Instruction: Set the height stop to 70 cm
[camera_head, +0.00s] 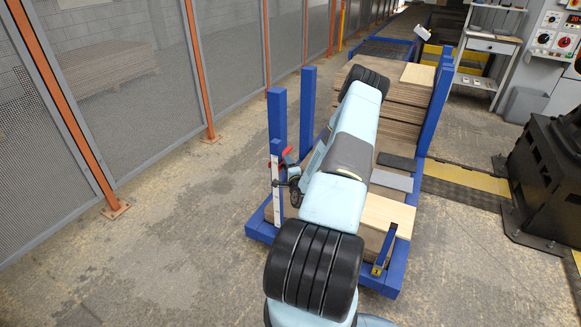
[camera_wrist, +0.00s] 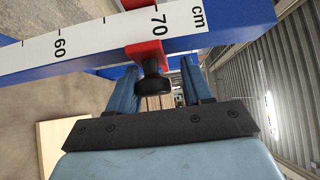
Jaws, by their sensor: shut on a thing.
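The height stop is a red slider (camera_wrist: 147,50) with a black knob (camera_wrist: 153,84), on a blue post (camera_wrist: 205,35) with a white cm scale (camera_wrist: 85,36). In the wrist view the slider sits close to the 70 mark, its red part slightly toward the 60 side. My gripper (camera_wrist: 158,72) has one finger on each side of the knob and is shut on it. In the head view the scale (camera_head: 277,195) is on the front left post of a blue rack, with my gripper (camera_head: 293,183) beside it. My arm partly hides the stop there.
Stacked boards (camera_head: 408,90) fill the blue rack (camera_head: 262,231), under and behind my arm. A mesh fence (camera_head: 100,95) runs along the left. A black machine (camera_head: 548,180) stands at the right. The floor left of the rack is clear.

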